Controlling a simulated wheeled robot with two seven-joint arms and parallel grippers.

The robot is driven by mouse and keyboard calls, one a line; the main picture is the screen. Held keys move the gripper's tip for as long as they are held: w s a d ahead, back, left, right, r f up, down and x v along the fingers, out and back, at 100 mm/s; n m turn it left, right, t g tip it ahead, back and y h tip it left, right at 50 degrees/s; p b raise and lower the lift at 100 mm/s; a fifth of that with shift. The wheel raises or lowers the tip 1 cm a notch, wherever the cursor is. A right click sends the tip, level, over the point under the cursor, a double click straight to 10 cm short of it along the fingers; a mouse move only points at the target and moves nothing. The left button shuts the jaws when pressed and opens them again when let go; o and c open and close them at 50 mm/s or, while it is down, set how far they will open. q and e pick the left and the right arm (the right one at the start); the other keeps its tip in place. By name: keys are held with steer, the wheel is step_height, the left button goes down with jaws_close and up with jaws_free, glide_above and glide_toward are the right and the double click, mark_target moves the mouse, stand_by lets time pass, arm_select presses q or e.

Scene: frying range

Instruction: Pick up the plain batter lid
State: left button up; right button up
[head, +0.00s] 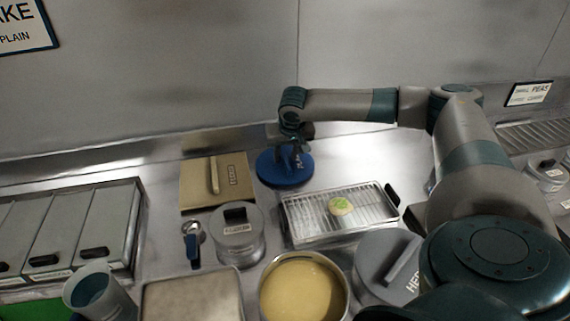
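A round blue lid (278,176) with partly readable white lettering lies on the steel counter near the back wall; it looks like the plain batter lid. My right gripper (291,149) points down at the lid's raised handle, and the wrist is straight above it. The fingertips are small and dark against the handle, so I cannot tell if they are closed on it. An open round tub of yellow batter (303,287) stands at the front. My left gripper is out of view.
A wire-rack tray (296,231) with a round yellow-green item stands right of centre. A grey lid marked "HER" (377,259) is beside the batter. A lidded grey pot (238,244), a brown board (194,203) and grey bins (98,222) are left.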

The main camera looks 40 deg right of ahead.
steer(key=shift+f, duration=0.2)
stand_by(0.5)
jaws_close()
